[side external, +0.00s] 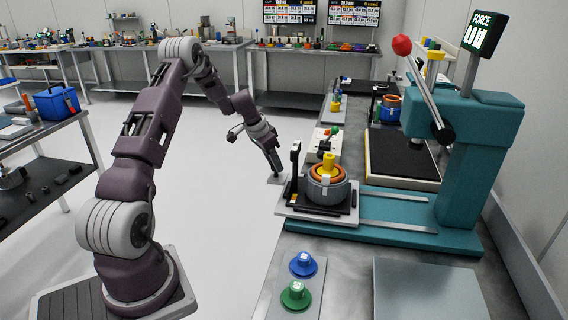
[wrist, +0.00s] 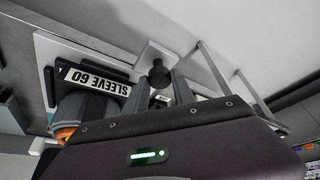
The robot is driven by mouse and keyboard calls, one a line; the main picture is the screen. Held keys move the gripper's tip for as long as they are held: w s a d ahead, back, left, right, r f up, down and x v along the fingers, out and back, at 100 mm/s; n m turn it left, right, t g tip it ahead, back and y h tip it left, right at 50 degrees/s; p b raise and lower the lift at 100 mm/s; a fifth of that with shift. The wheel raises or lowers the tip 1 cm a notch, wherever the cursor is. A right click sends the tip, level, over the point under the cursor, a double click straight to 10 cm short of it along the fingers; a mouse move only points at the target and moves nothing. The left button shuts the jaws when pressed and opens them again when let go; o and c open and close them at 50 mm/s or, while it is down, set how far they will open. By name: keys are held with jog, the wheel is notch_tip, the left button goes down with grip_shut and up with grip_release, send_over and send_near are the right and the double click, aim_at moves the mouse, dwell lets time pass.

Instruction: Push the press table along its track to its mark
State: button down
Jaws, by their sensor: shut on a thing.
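The press table (side external: 290,212) is a pale plate with a black fixture, at the left end of the teal press base. On it stands a grey stator housing (side external: 325,192) with an orange ring and a yellow top piece. My gripper (side external: 277,172) points down at the small tab on the table's left side. In the wrist view my gripper (wrist: 158,84) has its fingers at either side of a black knob (wrist: 158,72) on that tab, and is shut on it. The table's pale edge (wrist: 46,70) and a "SLEEVE 60" label also show there. The mark is not discernible.
Two pale rails (side external: 400,226) run right along the teal base (side external: 430,238) towards the press column (side external: 470,160), and their visible stretch is clear. A red-balled lever (side external: 402,45) hangs above. Blue (side external: 303,264) and green (side external: 296,295) pieces stand in front on the bench.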

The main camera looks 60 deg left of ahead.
jog(key=shift+s+a+f, duration=0.1)
jog(key=shift+s+a, duration=0.15)
jog(key=c, duration=1.1)
grip_release()
jog(key=shift+d, duration=0.1)
jog(key=shift+r, duration=0.4)
jog(key=v, duration=0.6)
jog(key=shift+s+r, duration=0.15)
jog(key=shift+r, duration=0.05)
